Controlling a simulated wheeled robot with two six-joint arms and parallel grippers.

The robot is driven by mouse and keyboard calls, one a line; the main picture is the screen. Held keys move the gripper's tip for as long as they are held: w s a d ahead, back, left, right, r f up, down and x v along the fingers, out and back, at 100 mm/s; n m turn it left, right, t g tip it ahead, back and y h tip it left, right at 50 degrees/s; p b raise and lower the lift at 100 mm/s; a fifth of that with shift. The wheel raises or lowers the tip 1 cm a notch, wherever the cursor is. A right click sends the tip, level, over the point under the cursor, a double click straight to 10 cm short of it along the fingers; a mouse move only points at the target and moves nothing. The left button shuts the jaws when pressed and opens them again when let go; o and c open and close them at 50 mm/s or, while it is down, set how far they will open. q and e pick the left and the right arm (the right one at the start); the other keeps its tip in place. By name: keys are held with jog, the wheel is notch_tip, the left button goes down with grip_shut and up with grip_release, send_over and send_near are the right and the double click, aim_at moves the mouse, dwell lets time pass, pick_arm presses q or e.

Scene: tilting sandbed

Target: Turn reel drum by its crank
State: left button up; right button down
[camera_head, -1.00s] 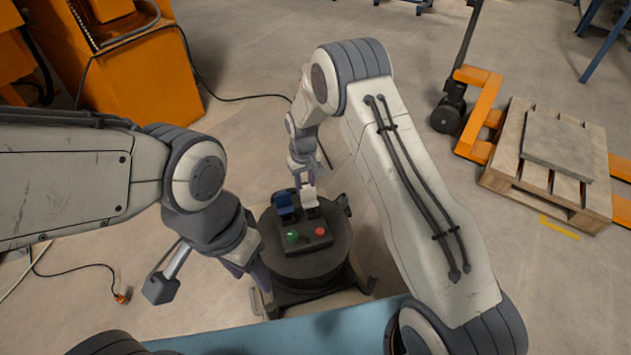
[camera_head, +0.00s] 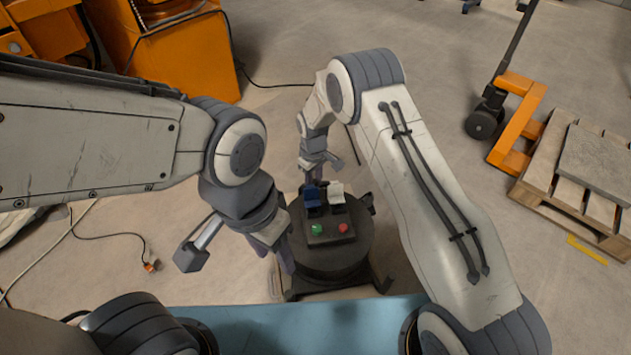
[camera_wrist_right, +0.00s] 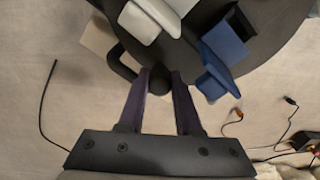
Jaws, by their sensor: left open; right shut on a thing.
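A dark round drum (camera_head: 319,263) stands on a low frame in front of me, and I take it to be the reel drum. On it sits a black box with a blue flap (camera_head: 313,196), a white flap (camera_head: 336,193), a green button (camera_head: 317,230) and a red button (camera_head: 343,230). My right gripper (camera_head: 312,180) is behind the box; in the wrist view its fingers (camera_wrist_right: 161,78) are shut on a small dark part at the drum's edge, perhaps the crank handle, mostly hidden. My left gripper (camera_head: 290,268) is open and empty beside the drum's left side.
A blue-green surface (camera_head: 300,325) lies at the near edge. A wooden pallet (camera_head: 560,190) and an orange pallet jack (camera_head: 520,125) stand right. An orange cabinet (camera_head: 185,55) stands back left. Cables (camera_head: 100,236) lie on the floor at left.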

jog(key=c, duration=0.6)
grip_release()
notch_tip(320, 180, up, 11)
jog(key=shift+f+p, duration=0.2)
jog(key=shift+p, duration=1)
